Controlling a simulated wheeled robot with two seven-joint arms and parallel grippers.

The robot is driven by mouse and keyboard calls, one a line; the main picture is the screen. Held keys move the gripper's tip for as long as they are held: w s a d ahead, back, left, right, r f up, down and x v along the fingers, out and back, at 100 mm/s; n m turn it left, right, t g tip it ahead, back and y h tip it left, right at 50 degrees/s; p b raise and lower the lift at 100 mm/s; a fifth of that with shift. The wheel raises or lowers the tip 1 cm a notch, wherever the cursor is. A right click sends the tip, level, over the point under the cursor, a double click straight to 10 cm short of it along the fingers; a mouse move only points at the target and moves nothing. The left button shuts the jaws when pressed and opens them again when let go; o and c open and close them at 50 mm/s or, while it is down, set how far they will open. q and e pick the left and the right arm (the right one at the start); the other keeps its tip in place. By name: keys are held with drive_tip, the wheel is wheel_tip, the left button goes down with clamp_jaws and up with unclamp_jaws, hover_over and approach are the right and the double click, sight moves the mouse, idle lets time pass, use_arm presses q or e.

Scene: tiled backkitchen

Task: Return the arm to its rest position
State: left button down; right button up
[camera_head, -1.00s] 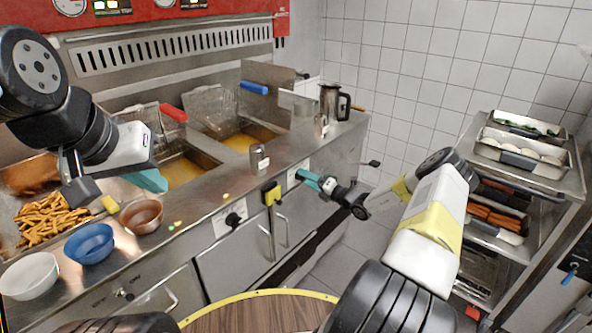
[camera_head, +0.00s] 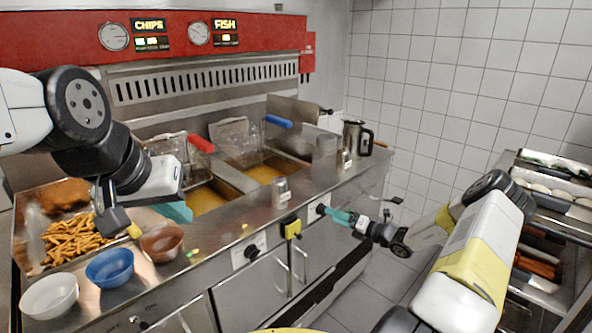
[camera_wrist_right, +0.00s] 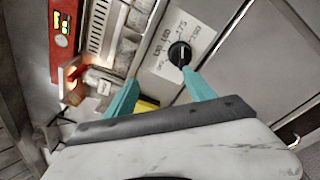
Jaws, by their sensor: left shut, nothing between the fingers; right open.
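My left gripper (camera_head: 176,212) comes in from the left in the head view, above the counter by the brown bowl and the fryer. Its teal fingers are together and hold nothing; they are partly hidden behind the wrist. My right gripper (camera_head: 340,216) is in front of the fryer cabinet, near a control knob (camera_head: 320,209). In the right wrist view its two teal fingers (camera_wrist_right: 160,98) are spread apart, with nothing between them. A dark knob (camera_wrist_right: 179,53) on a marked white plate shows beyond the fingers.
The fryer (camera_head: 262,172) has baskets with a red and a blue handle. Fries (camera_head: 75,238), a white bowl (camera_head: 49,297), a blue bowl (camera_head: 110,268) and a brown bowl (camera_head: 161,243) are on the left counter. A metal jug (camera_head: 352,137) stands at its right end. A tray rack (camera_head: 560,228) is at right.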

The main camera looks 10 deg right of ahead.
drive_tip(key=s+a+r+n+g+h, duration=0.1)
drive_tip(key=s+a+r+n+g, duration=0.5)
drive_tip(key=r+n, duration=0.4)
drive_tip(key=s+a+r+n+g+h, duration=0.2)
drive_tip(key=s+a+r+n+g, duration=0.2)
drive_tip(key=s+a+r+n, duration=0.6)
drive_tip(key=s+d+r+n+t+h, duration=0.2)
drive_tip(key=s+r+n, duration=0.4)
drive_tip(key=s+n, duration=0.3)
drive_tip(key=s+d+r+n+t+h, duration=0.1)
drive_tip(key=s+d+r+n+h, duration=0.3)
drive_tip(key=s+n, duration=0.5)
drive_tip(key=s+r+h, duration=0.1)
drive_tip(key=s+r, duration=0.1)
drive_tip(key=s, duration=0.2)
drive_tip(key=shift+d+t, duration=0.2)
drive_tip(key=shift+t, duration=0.2)
